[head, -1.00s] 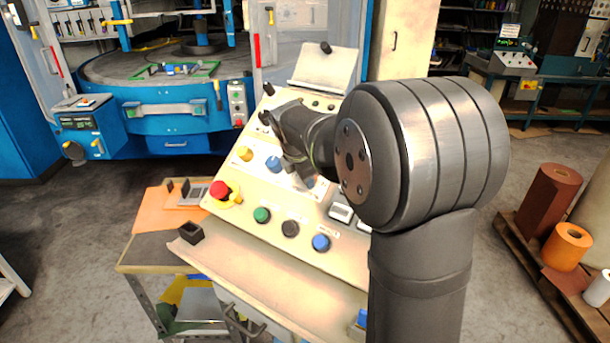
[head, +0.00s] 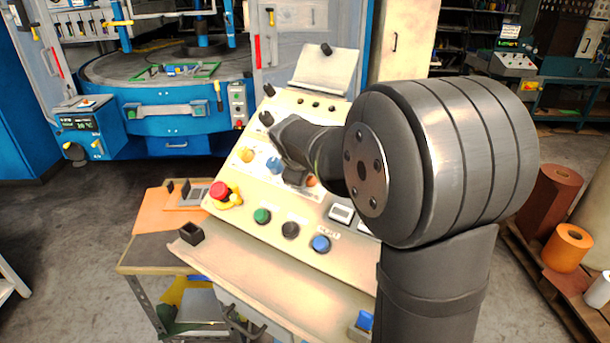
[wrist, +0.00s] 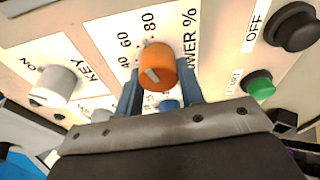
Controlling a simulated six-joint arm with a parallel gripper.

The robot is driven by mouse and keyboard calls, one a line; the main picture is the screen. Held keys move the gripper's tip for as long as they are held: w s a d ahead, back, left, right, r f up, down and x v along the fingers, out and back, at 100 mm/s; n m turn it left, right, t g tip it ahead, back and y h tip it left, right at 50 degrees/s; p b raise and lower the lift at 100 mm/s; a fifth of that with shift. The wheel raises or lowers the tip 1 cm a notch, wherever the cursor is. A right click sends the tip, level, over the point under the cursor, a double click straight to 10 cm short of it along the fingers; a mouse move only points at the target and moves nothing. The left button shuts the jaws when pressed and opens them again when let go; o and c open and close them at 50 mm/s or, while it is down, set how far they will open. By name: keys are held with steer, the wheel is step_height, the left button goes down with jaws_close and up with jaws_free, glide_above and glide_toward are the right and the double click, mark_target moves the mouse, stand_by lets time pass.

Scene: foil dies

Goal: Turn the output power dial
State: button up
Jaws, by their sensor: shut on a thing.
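The output power dial is an orange knob (wrist: 157,66) with a pale pointer mark, in the wrist view beside the text "WER %" and the numbers 40, 60 and 80. The pointer mark lies toward the lower left of the knob. My gripper (wrist: 160,80) has one dark blue finger on each side of the knob and is shut on it. In the head view my gripper (head: 294,178) is down at the sloped control panel (head: 272,205), and an orange patch of a knob (head: 312,181) shows just right of it. My arm hides part of the panel.
Near the dial in the wrist view are a white key knob (wrist: 56,88), a green button (wrist: 261,84) and a black OFF button (wrist: 293,27). In the head view a red emergency button (head: 219,190) and several coloured buttons sit lower on the panel.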

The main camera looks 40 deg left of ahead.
steer(key=shift+w+m+t, duration=0.1)
steer(key=shift+m+t, duration=0.2)
steer(key=shift+m, duration=1.6)
steer(key=o, duration=1)
steer(key=shift+r, duration=0.15)
steer(key=v, duration=1.7)
steer(key=shift+s, duration=0.3)
steer(key=shift+w+d, duration=0.1)
steer(key=x, duration=1.7)
steer(key=shift+w, duration=0.2)
